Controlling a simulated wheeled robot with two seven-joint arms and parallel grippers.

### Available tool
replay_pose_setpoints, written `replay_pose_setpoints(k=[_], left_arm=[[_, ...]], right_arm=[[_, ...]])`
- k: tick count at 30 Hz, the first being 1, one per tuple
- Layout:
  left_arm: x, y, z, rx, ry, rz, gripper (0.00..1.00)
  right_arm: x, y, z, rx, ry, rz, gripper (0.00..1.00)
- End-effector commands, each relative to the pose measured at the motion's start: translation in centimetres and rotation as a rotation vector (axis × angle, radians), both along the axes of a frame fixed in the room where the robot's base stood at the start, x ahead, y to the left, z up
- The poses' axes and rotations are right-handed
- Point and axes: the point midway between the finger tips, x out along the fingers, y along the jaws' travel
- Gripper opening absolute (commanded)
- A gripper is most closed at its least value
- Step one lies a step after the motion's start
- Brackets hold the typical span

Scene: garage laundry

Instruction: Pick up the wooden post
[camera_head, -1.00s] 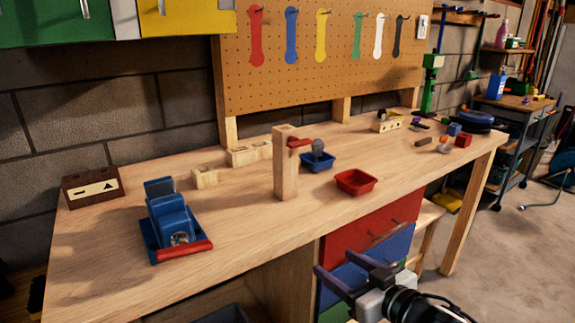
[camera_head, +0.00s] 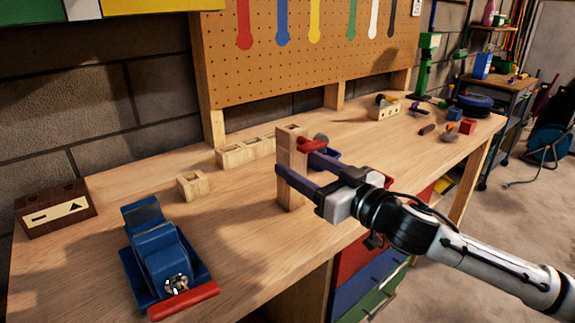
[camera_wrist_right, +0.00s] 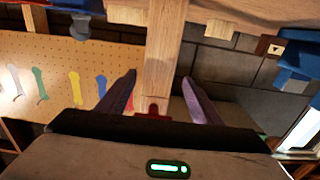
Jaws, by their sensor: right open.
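The wooden post (camera_head: 289,201) stands upright on the workbench (camera_head: 95,262), with a red piece (camera_head: 312,144) near its top. My right gripper (camera_head: 294,161) is open at the post's upper half, with one finger on each side of it. In the right wrist view, the post (camera_wrist_right: 160,62) runs between the two spread fingers of the gripper (camera_wrist_right: 158,80). Whether a finger touches the post is unclear. My left gripper is out of view.
A blue vise-like tool (camera_head: 160,255) with a red bar stands at the front left. Small wooden blocks (camera_head: 193,185) lie left of the post. A pegboard (camera_head: 290,70) rises at the back.

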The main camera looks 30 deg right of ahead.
Motion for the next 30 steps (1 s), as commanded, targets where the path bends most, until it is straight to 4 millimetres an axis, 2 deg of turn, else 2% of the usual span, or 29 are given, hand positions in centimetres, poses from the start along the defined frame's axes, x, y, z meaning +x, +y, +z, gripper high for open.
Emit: replay_pose_setpoints(k=[7, 14, 24, 30], left_arm=[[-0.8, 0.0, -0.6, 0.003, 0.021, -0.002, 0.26], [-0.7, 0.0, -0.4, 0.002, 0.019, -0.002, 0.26], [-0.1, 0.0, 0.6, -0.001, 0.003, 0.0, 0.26], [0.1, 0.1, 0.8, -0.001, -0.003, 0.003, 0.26]], right_arm=[[2.5, 0.1, 0.2, -0.001, -0.002, -0.001, 0.59], [3.4, 0.2, 0.0, -0.001, 0.0, 0.0, 0.59], [7.2, 0.1, -0.3, 0.0, -0.002, -0.002, 0.59], [8.3, 0.3, -0.5, -0.002, 0.0, -0.001, 0.59]])
